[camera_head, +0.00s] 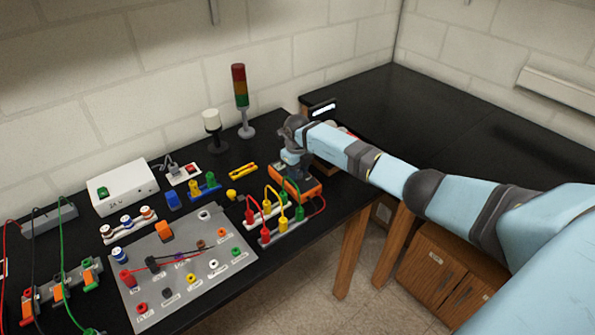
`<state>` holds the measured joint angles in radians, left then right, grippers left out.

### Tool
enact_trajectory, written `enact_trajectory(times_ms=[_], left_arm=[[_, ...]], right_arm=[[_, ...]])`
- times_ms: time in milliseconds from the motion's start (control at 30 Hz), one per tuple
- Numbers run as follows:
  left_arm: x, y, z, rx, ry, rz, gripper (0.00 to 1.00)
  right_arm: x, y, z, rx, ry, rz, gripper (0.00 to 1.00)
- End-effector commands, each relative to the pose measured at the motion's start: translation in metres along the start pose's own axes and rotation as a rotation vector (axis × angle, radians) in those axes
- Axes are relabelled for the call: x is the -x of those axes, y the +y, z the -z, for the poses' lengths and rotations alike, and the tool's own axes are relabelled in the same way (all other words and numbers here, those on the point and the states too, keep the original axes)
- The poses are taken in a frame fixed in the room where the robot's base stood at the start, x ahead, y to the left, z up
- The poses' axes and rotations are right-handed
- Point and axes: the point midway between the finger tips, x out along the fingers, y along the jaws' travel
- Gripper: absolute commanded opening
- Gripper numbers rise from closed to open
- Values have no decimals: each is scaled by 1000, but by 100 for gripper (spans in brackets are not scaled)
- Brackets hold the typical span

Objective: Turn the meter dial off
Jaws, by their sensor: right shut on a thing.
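The meter (308,193) is a small orange and dark box near the front right edge of the left black table. My right arm reaches in from the right, and my right gripper (287,172) points down at the top of the meter. It is shut on the meter's dial, as far as I can tell; the fingers and wrist hide the dial, so its setting cannot be read. My left gripper is not in view.
A grey board (190,250) with several coloured jacks lies to the left. A signal tower (241,100) stands behind. The right black table (420,125) is largely clear.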

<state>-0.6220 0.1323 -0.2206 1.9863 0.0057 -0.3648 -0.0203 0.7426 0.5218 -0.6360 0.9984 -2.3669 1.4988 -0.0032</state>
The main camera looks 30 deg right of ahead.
Motion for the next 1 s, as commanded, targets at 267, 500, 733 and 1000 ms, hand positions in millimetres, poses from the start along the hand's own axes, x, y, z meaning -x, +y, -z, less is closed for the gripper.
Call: enact_trajectory(times_ms=[267, 500, 733, 1000], left_arm=[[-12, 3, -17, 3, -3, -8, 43], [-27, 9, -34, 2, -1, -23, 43], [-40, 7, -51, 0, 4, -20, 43], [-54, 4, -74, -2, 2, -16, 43]], right_arm=[[-4, -2, 0, 149, -1, 5, 11], [-5, -2, 0, 367, 0, 4, 11], [-4, -1, 0, 586, 0, 4, 11], [-4, -1, 0, 842, 0, 3, 11]])
